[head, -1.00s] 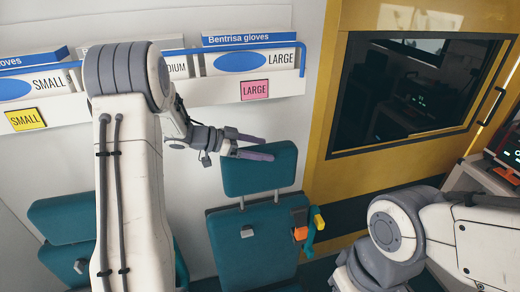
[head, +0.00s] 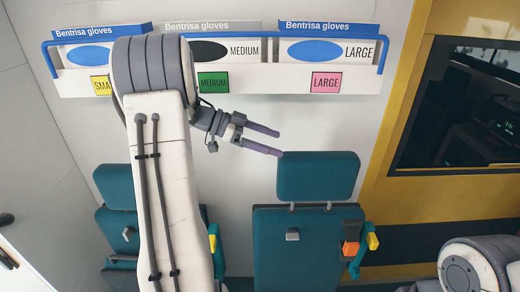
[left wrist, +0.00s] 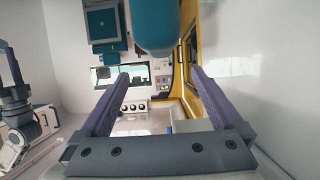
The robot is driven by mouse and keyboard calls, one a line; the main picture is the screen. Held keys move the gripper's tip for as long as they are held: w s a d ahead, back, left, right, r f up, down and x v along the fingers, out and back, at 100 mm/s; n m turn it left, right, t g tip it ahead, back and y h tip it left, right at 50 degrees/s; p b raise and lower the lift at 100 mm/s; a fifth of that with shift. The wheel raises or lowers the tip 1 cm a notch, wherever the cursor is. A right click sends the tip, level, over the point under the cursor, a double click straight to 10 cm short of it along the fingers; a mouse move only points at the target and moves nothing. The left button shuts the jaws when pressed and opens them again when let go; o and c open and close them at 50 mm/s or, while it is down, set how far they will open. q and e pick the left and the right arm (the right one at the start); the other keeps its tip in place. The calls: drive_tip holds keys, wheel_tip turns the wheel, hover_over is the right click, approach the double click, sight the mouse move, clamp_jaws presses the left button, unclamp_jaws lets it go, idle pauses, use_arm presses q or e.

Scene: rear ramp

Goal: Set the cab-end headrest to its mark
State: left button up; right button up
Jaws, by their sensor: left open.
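The headrest nearest the yellow partition (head: 318,176) is a teal pad on two short posts, with a small gap above its seat back (head: 300,250). My left gripper (head: 280,143) is open and empty, its purple fingers pointing right at the pad's upper left corner. The lower fingertip overlaps that corner in the picture; I cannot tell whether it touches. In the left wrist view, a rounded teal pad (left wrist: 155,28), likely this headrest, shows at the top beyond the open fingers (left wrist: 158,72). No height mark can be made out. My right gripper is out of view.
A second teal seat with a headrest (head: 115,187) stands at left, partly hidden by my left arm. A glove rack (head: 225,80) with a blue rail hangs above. An orange and yellow buckle (head: 352,246) is at the seat's right edge. The yellow partition (head: 395,130) stands right.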

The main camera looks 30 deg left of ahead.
use_arm(q)
drive_tip(key=shift+s+a, duration=0.45)
drive_tip(key=shift+a, duration=0.2)
drive_tip(key=shift+s+a, duration=0.4)
drive_tip(key=shift+a, duration=0.2)
